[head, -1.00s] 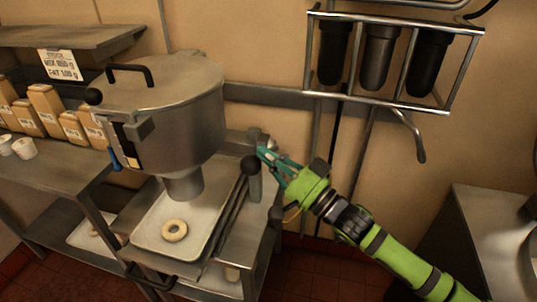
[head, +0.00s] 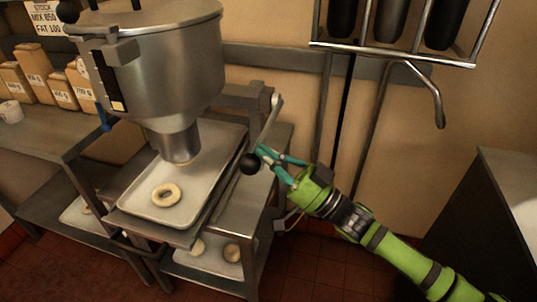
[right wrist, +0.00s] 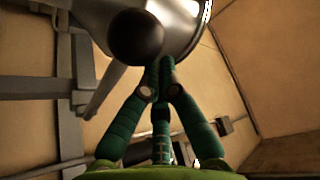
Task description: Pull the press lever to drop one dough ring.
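The press is a steel hopper (head: 160,65) with a nozzle (head: 180,145) below it. One pale dough ring (head: 166,195) lies on the tray (head: 205,185) under the nozzle, toward the front left. The press lever (head: 269,122) is a thin metal bar slanting down to a black ball knob (head: 251,164); the knob also shows in the right wrist view (right wrist: 135,37). My right gripper (head: 262,152) has its teal fingers drawn together beside the knob, against the lever's end. In the right wrist view the fingertips (right wrist: 160,75) meet just below the knob. My left gripper is out of view.
A lower shelf holds trays with more dough rings (head: 232,253). A filter rack (head: 395,48) with a hanging spout is on the wall. A counter (head: 500,200) stands at right.

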